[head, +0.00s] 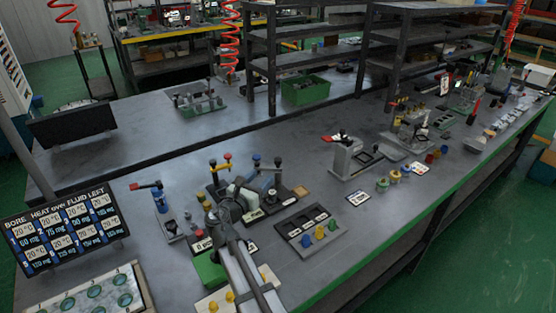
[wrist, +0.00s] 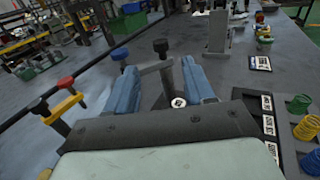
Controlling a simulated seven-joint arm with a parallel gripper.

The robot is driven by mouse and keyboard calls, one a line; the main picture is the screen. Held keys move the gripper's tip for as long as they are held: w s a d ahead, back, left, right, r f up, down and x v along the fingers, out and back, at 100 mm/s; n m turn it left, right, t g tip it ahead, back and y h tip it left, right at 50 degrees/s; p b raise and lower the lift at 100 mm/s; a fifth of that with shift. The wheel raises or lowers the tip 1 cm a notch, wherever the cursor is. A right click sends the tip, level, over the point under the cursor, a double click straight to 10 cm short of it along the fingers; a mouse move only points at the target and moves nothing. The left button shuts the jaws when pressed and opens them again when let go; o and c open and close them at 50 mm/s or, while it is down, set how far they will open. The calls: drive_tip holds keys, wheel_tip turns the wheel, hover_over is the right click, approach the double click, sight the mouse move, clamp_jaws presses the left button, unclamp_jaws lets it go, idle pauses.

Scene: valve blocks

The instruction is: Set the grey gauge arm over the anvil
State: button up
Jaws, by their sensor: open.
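My gripper (head: 242,192) is over the fixture in the middle of the near bench. In the wrist view my gripper (wrist: 159,68) is open, with its blue fingers on either side of a grey bar (wrist: 155,82), which looks like the gauge arm. A small round white face (wrist: 178,102) shows near the bar's lower end. I cannot tell whether the fingers touch the bar. A black knob (wrist: 160,47) and a blue knob (wrist: 120,54) stand just beyond the fingertips. The anvil cannot be made out; my gripper covers part of the fixture.
A dark tray (head: 308,228) with green, yellow and blue pieces lies to the right. A grey stand (head: 345,160) with a red handle is farther right. A display board (head: 65,228) stands at left.

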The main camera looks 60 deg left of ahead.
sight(276, 161)
drive_tip(key=x, duration=1.2)
drive_tip(key=shift+w, duration=0.1)
drive_tip(key=shift+c, duration=0.5)
clamp_jaws()
